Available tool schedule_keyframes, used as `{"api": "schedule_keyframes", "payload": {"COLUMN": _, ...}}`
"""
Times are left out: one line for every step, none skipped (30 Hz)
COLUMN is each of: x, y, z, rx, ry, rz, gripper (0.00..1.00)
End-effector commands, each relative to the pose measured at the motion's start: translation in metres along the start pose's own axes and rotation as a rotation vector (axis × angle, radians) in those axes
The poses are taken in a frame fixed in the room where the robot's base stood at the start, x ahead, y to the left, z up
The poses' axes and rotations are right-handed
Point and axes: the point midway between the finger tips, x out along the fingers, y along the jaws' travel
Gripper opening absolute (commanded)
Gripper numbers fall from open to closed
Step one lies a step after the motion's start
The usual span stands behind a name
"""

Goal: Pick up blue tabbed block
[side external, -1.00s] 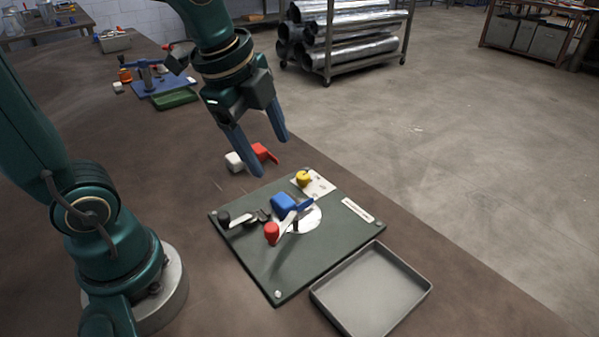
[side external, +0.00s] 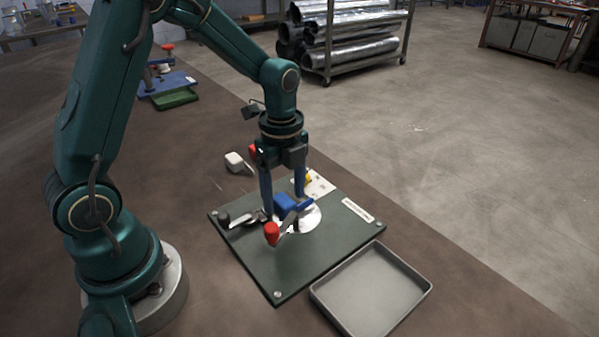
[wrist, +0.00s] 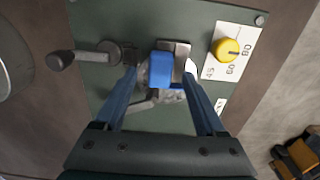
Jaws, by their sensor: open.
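The blue tabbed block (side external: 286,203) sits on the dark green fixture plate (side external: 262,271), above a pale round disc (side external: 310,219). In the wrist view the blue block (wrist: 161,70) lies between my two fingers, nearer the left one. My gripper (side external: 283,202) points straight down over the block, open, with one finger on each side. In the wrist view my gripper (wrist: 160,76) shows gaps beside the block. I cannot tell exactly how low the fingertips reach.
A red-knobbed lever (side external: 271,233) stands just in front of the block. A black-knobbed lever (side external: 224,219) lies left. A yellow dial (wrist: 227,49) is on the right in the wrist view. A white block (side external: 235,162) lies behind the plate. An empty grey tray (side external: 369,290) sits front right.

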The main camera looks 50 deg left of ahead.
Motion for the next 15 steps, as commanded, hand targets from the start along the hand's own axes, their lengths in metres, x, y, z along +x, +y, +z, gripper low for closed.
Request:
{"api": "schedule_keyframes", "payload": {"x": 0.0038, "y": 0.0009, "z": -0.0002, "rx": 0.0, "ry": 0.0, "rz": 0.004, "gripper": 0.72}}
{"api": "schedule_keyframes", "payload": {"x": 0.0051, "y": 0.0007, "z": -0.0002, "rx": 0.0, "ry": 0.0, "rz": 0.003, "gripper": 0.72}}
{"api": "schedule_keyframes", "payload": {"x": 0.0062, "y": 0.0004, "z": -0.0001, "rx": 0.0, "ry": 0.0, "rz": 0.001, "gripper": 0.72}}
{"api": "schedule_keyframes", "payload": {"x": 0.0066, "y": 0.0003, "z": -0.0001, "rx": 0.0, "ry": 0.0, "rz": 0.0, "gripper": 0.72}}
{"api": "schedule_keyframes", "payload": {"x": 0.0068, "y": 0.0002, "z": -0.0001, "rx": 0.0, "ry": 0.0, "rz": 0.0, "gripper": 0.72}}
{"api": "schedule_keyframes", "payload": {"x": 0.0068, "y": 0.0001, "z": -0.0001, "rx": 0.0, "ry": 0.0, "rz": -0.001, "gripper": 0.72}}
{"api": "schedule_keyframes", "payload": {"x": 0.0068, "y": 0.0001, "z": -0.0001, "rx": 0.0, "ry": 0.0, "rz": -0.001, "gripper": 0.72}}
{"api": "schedule_keyframes", "payload": {"x": 0.0067, "y": 0.0001, "z": -0.0001, "rx": 0.0, "ry": 0.0, "rz": -0.001, "gripper": 0.72}}
{"api": "schedule_keyframes", "payload": {"x": 0.0066, "y": 0.0001, "z": -0.0001, "rx": 0.0, "ry": 0.0, "rz": -0.001, "gripper": 0.72}}
{"api": "schedule_keyframes", "payload": {"x": 0.0066, "y": 0.0001, "z": -0.0001, "rx": 0.0, "ry": 0.0, "rz": -0.001, "gripper": 0.72}}
{"api": "schedule_keyframes", "payload": {"x": 0.0065, "y": 0.0001, "z": -0.0001, "rx": 0.0, "ry": 0.0, "rz": -0.001, "gripper": 0.65}}
{"api": "schedule_keyframes", "payload": {"x": 0.0065, "y": 0.0001, "z": -0.0001, "rx": 0.0, "ry": 0.0, "rz": -0.001, "gripper": 0.5}}
{"api": "schedule_keyframes", "payload": {"x": 0.0065, "y": 0.0001, "z": -0.0001, "rx": 0.0, "ry": 0.0, "rz": -0.001, "gripper": 0.38}}
{"api": "schedule_keyframes", "payload": {"x": 0.0065, "y": 0.0001, "z": -0.0001, "rx": 0.0, "ry": 0.0, "rz": -0.001, "gripper": 0.27}}
{"api": "schedule_keyframes", "payload": {"x": 0.0064, "y": 0.0002, "z": -0.0001, "rx": 0.0, "ry": 0.0, "rz": -0.001, "gripper": 0.11}}
